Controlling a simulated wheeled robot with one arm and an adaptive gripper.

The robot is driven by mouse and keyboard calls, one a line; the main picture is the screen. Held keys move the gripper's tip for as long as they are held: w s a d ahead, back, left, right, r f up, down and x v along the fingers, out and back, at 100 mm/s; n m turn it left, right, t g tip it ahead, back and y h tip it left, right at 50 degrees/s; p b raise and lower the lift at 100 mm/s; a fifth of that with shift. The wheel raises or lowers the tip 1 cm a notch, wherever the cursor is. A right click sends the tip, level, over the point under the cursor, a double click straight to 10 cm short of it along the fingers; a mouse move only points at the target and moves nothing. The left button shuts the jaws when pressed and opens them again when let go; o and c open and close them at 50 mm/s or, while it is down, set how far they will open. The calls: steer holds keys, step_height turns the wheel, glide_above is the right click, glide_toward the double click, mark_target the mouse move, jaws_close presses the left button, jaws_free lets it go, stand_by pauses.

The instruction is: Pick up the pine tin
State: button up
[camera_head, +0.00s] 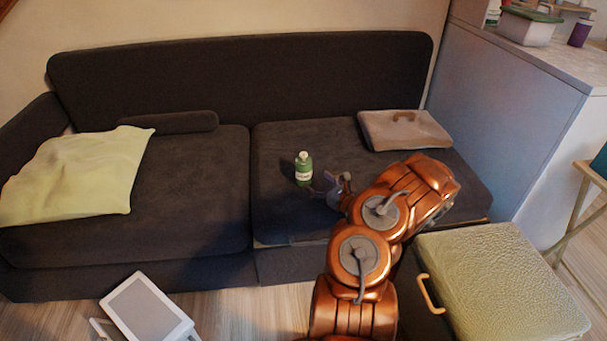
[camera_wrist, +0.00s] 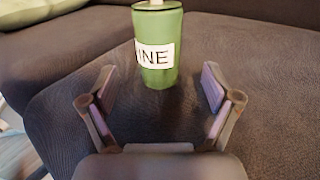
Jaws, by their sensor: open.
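The pine tin (camera_head: 304,168) is a small green container with a white label and a light top. It stands upright on the dark sofa's right seat cushion. In the wrist view the tin (camera_wrist: 158,48) is ahead of my gripper, a little beyond the fingertips, and its label shows "INE". My gripper (camera_wrist: 156,82) is open and empty, with one finger on each side of the line to the tin. In the head view my gripper (camera_head: 330,188) is low over the cushion, just right of and nearer than the tin.
The dark sofa (camera_head: 190,180) has a yellow-green cloth (camera_head: 75,175) at left and a brown cushion-like bag (camera_head: 404,130) at right. A box with a pale green top (camera_head: 500,285) and a white framed object (camera_head: 148,312) are in front. The cushion around the tin is clear.

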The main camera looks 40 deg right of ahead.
mark_target(303, 171)
steer(key=shift+w, duration=1.25)
steer(key=shift+w+d+r+b, duration=0.1)
steer(key=shift+w+b, duration=0.6)
steer(key=shift+w, duration=1.75)
steer(key=c, duration=1.3)
